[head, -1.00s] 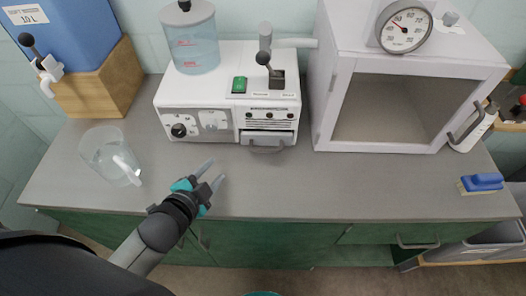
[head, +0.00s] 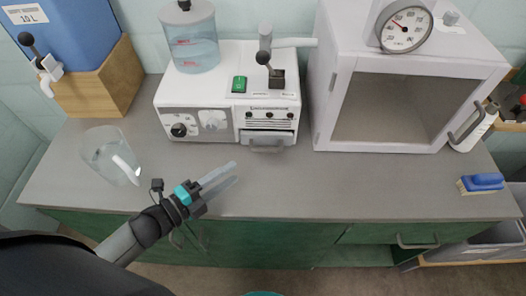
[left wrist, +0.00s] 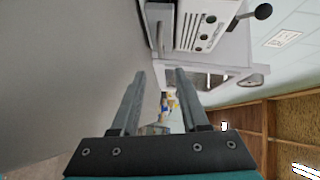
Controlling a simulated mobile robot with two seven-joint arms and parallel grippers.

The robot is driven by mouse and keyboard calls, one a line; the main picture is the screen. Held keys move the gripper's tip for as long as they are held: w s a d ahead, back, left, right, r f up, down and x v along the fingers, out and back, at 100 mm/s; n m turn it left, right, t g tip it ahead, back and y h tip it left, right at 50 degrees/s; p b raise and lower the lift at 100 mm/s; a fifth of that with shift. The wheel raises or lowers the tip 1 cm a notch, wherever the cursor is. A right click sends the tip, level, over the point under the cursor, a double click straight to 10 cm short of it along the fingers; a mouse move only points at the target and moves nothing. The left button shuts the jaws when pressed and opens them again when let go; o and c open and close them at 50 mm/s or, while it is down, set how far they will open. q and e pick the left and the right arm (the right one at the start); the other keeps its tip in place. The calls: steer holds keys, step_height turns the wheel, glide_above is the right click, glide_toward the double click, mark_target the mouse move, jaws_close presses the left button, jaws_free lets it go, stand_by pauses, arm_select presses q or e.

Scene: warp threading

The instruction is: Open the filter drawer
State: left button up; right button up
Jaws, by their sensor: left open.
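The filter drawer (head: 267,138) is in the lower right front of the white machine (head: 196,125). It looks closed, with a grey bar handle at its bottom edge. In the left wrist view the handle (left wrist: 160,38) shows sideways near the top, above and ahead of my fingers. My left gripper (head: 234,172) is open and empty over the front part of the counter. It is below and to the left of the handle in the head view, apart from it, with its fingers pointing right. My right gripper is in neither view.
A white cabinet with a window (head: 405,108) stands right of the machine. A blue brush (head: 482,182) lies at the far right. The counter before the machine is clear.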

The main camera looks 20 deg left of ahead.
arm_select(q)
steer(key=x, duration=1.1)
steer(key=shift+w+d+b, duration=0.2)
steer(key=shift+w+b, duration=0.15)
steer(key=shift+b, duration=0.05)
jaws_close()
steer(key=shift+f, duration=0.1)
stand_by(0.8)
